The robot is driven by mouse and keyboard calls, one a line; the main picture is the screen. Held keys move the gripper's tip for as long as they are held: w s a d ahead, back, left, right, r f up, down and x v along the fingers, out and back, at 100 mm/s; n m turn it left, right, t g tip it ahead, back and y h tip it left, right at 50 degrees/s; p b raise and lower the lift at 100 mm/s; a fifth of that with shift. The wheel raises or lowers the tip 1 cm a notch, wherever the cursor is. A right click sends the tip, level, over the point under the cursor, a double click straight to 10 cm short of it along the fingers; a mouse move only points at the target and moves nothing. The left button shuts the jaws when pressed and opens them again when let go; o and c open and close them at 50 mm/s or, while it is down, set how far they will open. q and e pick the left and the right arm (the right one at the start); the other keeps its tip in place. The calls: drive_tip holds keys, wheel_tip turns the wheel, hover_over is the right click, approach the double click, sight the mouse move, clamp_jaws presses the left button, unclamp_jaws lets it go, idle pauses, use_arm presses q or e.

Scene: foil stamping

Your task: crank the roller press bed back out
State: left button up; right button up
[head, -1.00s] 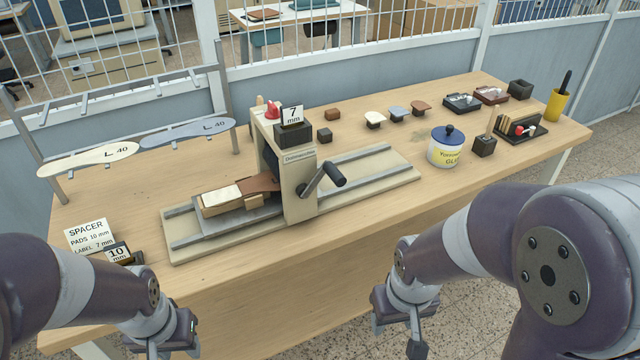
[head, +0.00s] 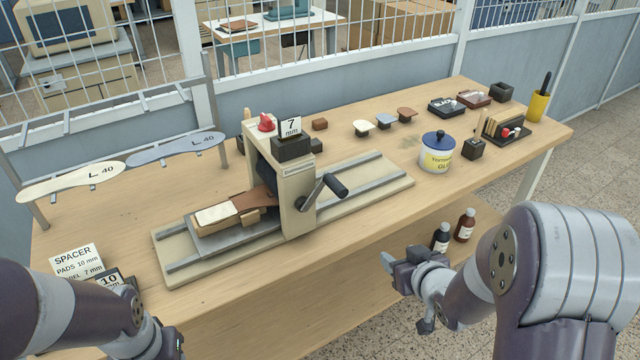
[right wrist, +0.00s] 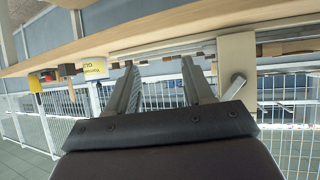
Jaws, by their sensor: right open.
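The roller press (head: 300,215) stands mid-table, with its crank (head: 320,190) on the front side and the dark crank grip (head: 335,185) pointing up and right. The press bed (head: 240,241) sticks out on the left side of the housing. It carries a cream and brown piece (head: 218,213) whose right end runs under the housing. My right gripper (head: 388,258) is open and empty, in front of the table edge and apart from the crank. Its open fingers (right wrist: 160,80) show in the right wrist view, with the crank (right wrist: 234,86) to their right. My left gripper is at the bottom left, cut off by the frame.
A glue jar (head: 436,157) stands right of the press rails (head: 365,168). A 7 mm block (head: 290,148) sits on top of the press. Two bottles (head: 465,225) stand below the table's front edge. A spacer card (head: 77,262) lies at the left front. The front tabletop strip is mostly clear.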

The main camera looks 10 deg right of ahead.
drive_tip(key=w+a+r+n+t+y, duration=0.1)
drive_tip(key=w+a+r+t+y, duration=0.1)
drive_tip(key=a+r+t, duration=0.15)
drive_tip(key=n+t+y, duration=0.1)
drive_tip(key=t+y, duration=0.1)
drive_tip(key=y, duration=0.2)
approach(334, 185)
drive_tip(key=x, duration=0.3)
drive_tip(key=p+x, duration=0.1)
drive_tip(key=x, duration=0.3)
drive_tip(key=f+x, duration=0.1)
drive_tip(key=x, duration=0.3)
drive_tip(key=shift+w+d+p, duration=0.2)
drive_tip(key=shift+d+p, duration=0.1)
drive_tip(key=shift+p, duration=0.1)
use_arm(q)
drive_tip(key=shift+w+a+r, duration=0.1)
drive_tip(key=shift+a+r, duration=0.1)
drive_tip(key=shift+r, duration=0.8)
use_arm(e)
drive_tip(key=shift+c, duration=0.4)
clamp_jaws()
